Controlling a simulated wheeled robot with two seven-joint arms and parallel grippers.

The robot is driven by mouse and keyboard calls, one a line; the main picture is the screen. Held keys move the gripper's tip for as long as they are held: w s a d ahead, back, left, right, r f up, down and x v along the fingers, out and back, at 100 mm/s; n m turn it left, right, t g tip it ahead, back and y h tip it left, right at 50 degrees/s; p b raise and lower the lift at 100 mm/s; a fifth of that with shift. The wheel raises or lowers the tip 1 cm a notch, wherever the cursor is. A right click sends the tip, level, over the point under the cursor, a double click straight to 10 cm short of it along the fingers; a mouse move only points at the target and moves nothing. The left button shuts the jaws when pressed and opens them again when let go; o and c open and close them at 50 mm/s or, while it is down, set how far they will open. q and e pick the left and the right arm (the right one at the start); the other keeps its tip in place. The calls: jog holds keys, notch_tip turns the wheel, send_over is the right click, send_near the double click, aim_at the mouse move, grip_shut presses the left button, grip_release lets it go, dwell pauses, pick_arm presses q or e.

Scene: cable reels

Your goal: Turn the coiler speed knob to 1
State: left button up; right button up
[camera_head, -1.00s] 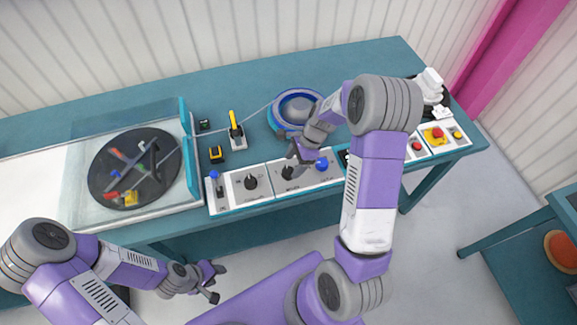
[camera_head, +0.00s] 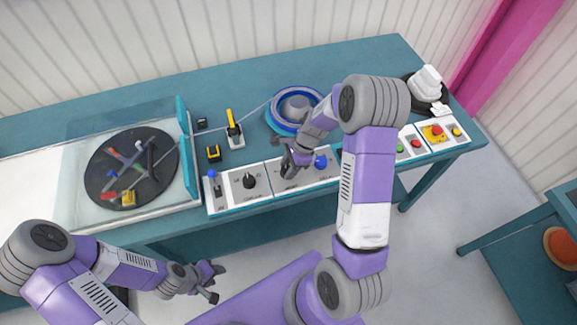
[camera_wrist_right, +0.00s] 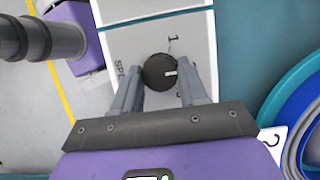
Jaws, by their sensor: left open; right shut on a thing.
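The black round speed knob (camera_wrist_right: 158,72) sits on a white panel (camera_wrist_right: 150,17) in the right wrist view. Its white mark points right, between a "1" at its upper right and a partly hidden character at its lower right. Letters "SPE" show to its left; the rest is covered. My right gripper (camera_wrist_right: 160,77) is shut on this knob, one finger on each side. In the head view the right gripper (camera_head: 289,163) is over the front control panel and hides the knob. My left gripper (camera_head: 214,283) is open and empty in front of the table.
Another black knob (camera_head: 249,181) and blue-topped controls (camera_head: 320,162) flank the right gripper. A blue reel (camera_head: 296,108) stands behind it. A dark disc (camera_head: 165,185) with coloured pieces lies at left. Green, red and yellow buttons (camera_head: 416,144) are at right.

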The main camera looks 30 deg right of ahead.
jog(key=shift+n, duration=0.5)
jog(key=shift+w+n+g+p, duration=0.1)
jog(key=shift+n+g+p, duration=0.45)
jog(key=shift+n, duration=0.45)
jog(key=n+g, duration=0.1)
jog(key=n, duration=0.1)
jog(key=shift+w+n+p, duration=0.1)
jog(key=shift+n+p, duration=0.25)
jog(key=shift+n, duration=0.05)
jog(key=n+g, duration=0.1)
jog(key=n, duration=0.2)
jog(key=shift+a, duration=0.1)
jog(key=shift+w+n+g+h+p, duration=0.1)
jog(key=shift+n+g+h+p, duration=0.35)
jog(key=shift+n, duration=1.15)
jog(key=o, duration=1.1)
jog(key=shift+c, duration=0.2)
